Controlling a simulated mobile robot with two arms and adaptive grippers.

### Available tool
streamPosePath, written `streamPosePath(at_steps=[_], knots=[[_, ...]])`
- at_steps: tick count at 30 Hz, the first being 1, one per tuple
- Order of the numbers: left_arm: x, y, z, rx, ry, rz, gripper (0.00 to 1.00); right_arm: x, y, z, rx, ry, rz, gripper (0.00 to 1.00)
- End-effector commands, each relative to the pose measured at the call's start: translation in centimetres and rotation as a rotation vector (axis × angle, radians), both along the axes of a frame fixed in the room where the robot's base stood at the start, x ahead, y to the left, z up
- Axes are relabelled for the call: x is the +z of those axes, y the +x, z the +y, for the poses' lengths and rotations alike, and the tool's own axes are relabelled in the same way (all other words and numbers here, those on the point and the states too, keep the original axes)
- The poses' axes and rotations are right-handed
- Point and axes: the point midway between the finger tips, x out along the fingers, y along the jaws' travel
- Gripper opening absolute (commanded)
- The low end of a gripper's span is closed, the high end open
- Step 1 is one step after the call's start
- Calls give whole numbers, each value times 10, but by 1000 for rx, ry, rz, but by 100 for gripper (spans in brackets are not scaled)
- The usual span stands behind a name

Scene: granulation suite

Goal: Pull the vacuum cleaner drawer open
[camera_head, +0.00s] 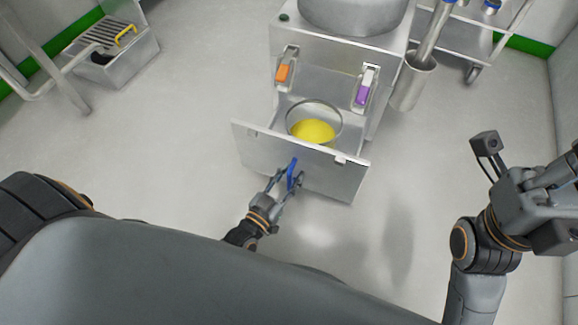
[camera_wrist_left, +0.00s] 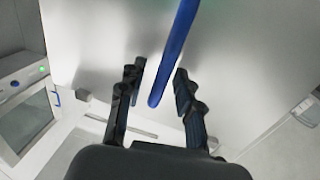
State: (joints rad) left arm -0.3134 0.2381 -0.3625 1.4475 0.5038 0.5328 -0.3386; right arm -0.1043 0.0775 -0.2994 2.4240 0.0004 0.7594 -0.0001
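The vacuum cleaner drawer (camera_head: 254,147) stands out from the steel machine, with its flat front towards me. A round container (camera_head: 291,117) with yellow contents shows behind the front. A blue handle (camera_head: 293,172) sits on the drawer front; it shows as a blue bar in the left wrist view (camera_wrist_left: 174,55). My left gripper (camera_head: 286,176) is at the handle. Its two dark fingers (camera_wrist_left: 158,84) stand apart on either side of the bar, with a visible gap on each side. My right arm shows at the right, but no right gripper fingers can be made out.
The machine (camera_head: 315,54) carries an orange latch (camera_head: 283,72) and a purple one (camera_head: 363,93). A steel cylinder (camera_head: 413,83) stands to its right, near a wheeled trolley (camera_head: 465,42). A grated steel box (camera_head: 112,62) is at the upper left. The floor left of the drawer is clear.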

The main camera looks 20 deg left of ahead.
Motion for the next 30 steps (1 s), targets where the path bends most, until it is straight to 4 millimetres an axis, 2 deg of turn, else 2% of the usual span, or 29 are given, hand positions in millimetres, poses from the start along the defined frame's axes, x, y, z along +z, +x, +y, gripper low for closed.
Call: streamPosePath(at_steps=[15, 21, 30], knots=[[78, 0, 1, 2, -1, -2, 34, -1, 0, 0, 0, 1, 1, 0], [90, -1, 2, 2, 2, 1, 34, -1, 0, 0, 0, 1, 1, 0], [91, 0, 1, 2, 2, 0, 34, -1, 0, 0, 1, 1, 1, 0]])
